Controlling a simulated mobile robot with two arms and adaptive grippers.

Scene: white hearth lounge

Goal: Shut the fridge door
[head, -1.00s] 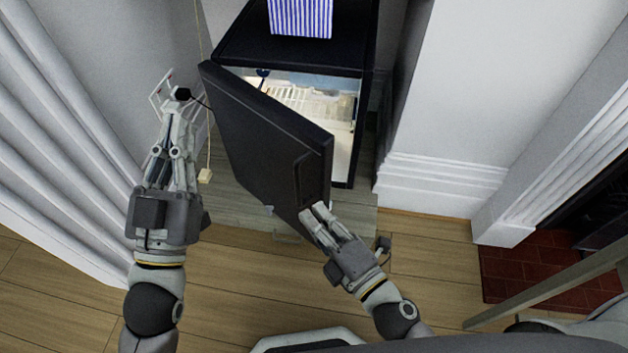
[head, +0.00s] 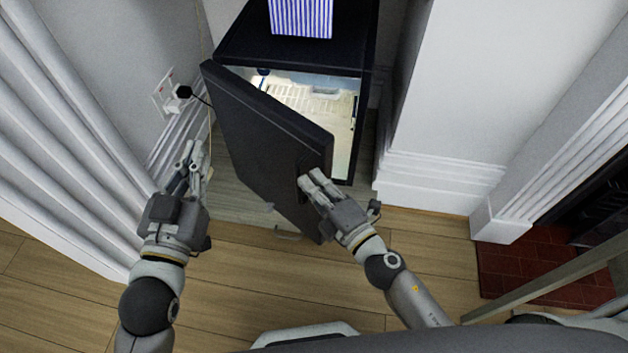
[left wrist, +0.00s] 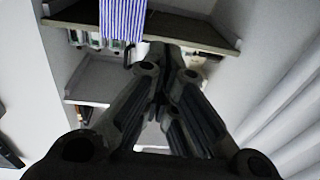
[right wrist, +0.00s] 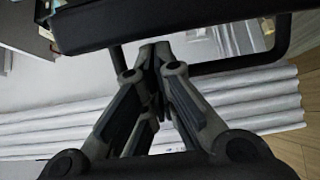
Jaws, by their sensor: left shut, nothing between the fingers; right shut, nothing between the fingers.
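The small black fridge (head: 300,48) stands against the wall in the head view. Its black door (head: 260,140) is partly open, swung out on its left side, and the lit interior (head: 310,95) shows through the gap. My right gripper (head: 312,177) is shut and empty at the door's outer face near its free edge; whether it touches is unclear. In the right wrist view the dark door (right wrist: 160,20) and a dark handle-like bar (right wrist: 285,40) are beyond the fingertips. My left gripper (head: 194,152) is shut and empty, left of the door.
A blue-and-white striped box (head: 301,16) sits on the fridge. A wall socket with a black plug (head: 181,91) and cord is left of the door. White curtain folds (head: 60,140) stand at left, a white wall corner (head: 430,170) at right. The wooden floor (head: 240,285) in front is bare.

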